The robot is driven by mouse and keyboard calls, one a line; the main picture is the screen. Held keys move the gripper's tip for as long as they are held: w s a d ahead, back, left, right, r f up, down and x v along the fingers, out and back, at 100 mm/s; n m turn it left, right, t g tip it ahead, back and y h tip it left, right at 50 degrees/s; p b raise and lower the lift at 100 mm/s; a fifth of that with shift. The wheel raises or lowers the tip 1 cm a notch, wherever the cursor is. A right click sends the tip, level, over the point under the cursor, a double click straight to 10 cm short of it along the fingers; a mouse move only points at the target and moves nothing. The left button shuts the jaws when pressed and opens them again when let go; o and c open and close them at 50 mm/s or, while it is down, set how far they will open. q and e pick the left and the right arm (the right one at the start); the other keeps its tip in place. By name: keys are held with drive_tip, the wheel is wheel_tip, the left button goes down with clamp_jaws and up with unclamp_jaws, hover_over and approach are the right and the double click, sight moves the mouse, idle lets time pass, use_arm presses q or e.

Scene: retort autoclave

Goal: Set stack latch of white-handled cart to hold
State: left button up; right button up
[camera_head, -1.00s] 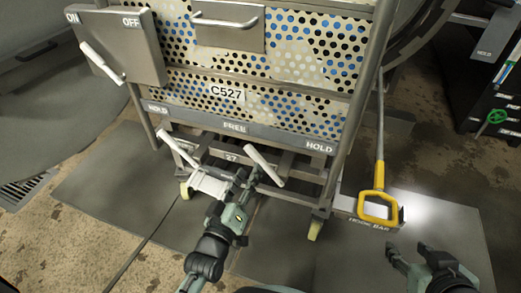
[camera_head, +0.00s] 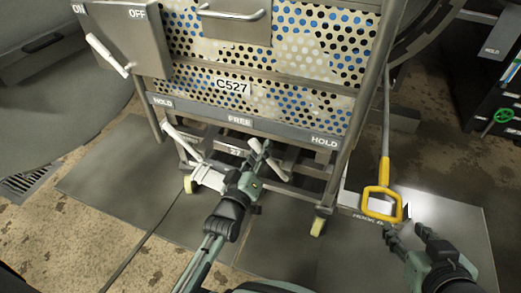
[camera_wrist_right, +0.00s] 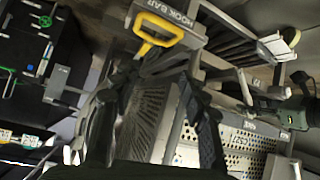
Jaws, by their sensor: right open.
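The cart C527 (camera_head: 300,85) has a strip (camera_head: 270,125) marked HOLD, FREE and HOLD from left to right. Below it, one white lever (camera_head: 182,140) slants under the left HOLD mark. Another pale lever (camera_head: 277,170) shows beside my left gripper (camera_head: 260,153), below FREE and toward the right HOLD. The gripper partly covers this lever, and contact and jaw state are unclear. My right gripper (camera_head: 405,232) is open just below the yellow hook bar handle (camera_head: 382,205). The right wrist view shows its fingers (camera_wrist_right: 165,105) and the yellow handle (camera_wrist_right: 155,38) apart from them.
The hook bar stands on a ledge marked HOOK BAR (camera_head: 352,203) at the cart's right. An ON/OFF panel (camera_head: 125,40) with a white lever is at upper left. A dark cabinet (camera_head: 490,95) stands at far right. Floor mats (camera_head: 110,185) lie in front.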

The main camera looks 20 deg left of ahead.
use_arm(q)
clamp_jaws()
